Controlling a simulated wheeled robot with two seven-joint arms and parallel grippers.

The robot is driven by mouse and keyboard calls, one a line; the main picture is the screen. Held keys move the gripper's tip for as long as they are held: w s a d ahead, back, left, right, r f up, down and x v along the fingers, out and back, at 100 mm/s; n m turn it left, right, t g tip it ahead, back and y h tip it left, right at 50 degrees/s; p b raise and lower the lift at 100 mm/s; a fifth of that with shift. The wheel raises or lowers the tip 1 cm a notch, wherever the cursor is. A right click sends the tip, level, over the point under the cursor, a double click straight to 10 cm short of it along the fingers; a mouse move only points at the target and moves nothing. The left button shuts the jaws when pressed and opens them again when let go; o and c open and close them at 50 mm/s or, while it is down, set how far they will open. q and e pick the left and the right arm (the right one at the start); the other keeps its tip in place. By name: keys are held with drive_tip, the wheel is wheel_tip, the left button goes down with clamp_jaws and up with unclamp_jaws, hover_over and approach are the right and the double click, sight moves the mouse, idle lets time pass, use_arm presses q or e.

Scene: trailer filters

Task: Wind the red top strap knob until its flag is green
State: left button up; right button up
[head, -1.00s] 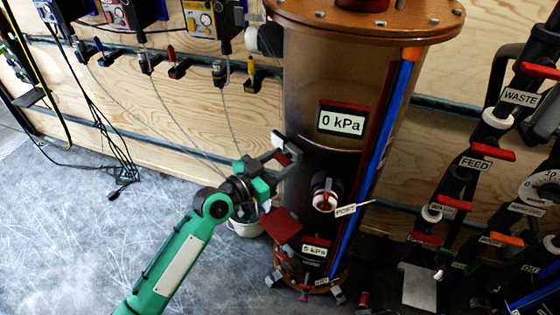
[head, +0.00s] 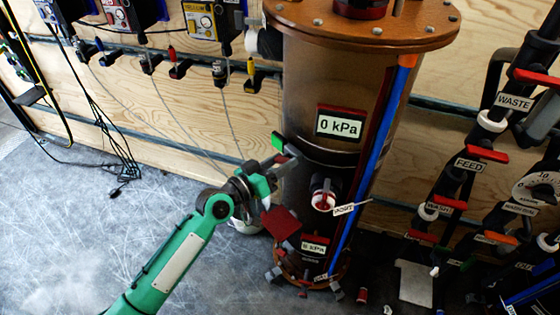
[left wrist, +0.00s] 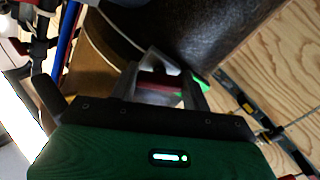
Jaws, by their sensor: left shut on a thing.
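The red top strap knob (head: 281,159) is at the left side of the brown column, mostly hidden by my gripper in the head view. A bright green flag (head: 279,141) stands just above it. My left gripper (head: 284,166) reaches in from the lower left and is shut on the knob. In the left wrist view, red of the knob (left wrist: 160,87) shows between the two grey fingers, and the green flag (left wrist: 201,82) shows beside the right finger. My right gripper is not in view.
The column (head: 330,85) carries a 0 kPa display (head: 340,124), a white-and-red port valve (head: 323,196) and a blue tube (head: 374,150). Labelled pipes with red handles (head: 487,153) crowd the right. The floor (head: 70,240) at left is mostly clear, apart from cables.

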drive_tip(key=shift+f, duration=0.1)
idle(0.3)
use_arm(q)
drive_tip(key=o, duration=1)
drive_tip(key=shift+c, duration=0.2)
drive_tip(key=b+v, duration=0.2)
drive_tip(key=v, duration=1.2)
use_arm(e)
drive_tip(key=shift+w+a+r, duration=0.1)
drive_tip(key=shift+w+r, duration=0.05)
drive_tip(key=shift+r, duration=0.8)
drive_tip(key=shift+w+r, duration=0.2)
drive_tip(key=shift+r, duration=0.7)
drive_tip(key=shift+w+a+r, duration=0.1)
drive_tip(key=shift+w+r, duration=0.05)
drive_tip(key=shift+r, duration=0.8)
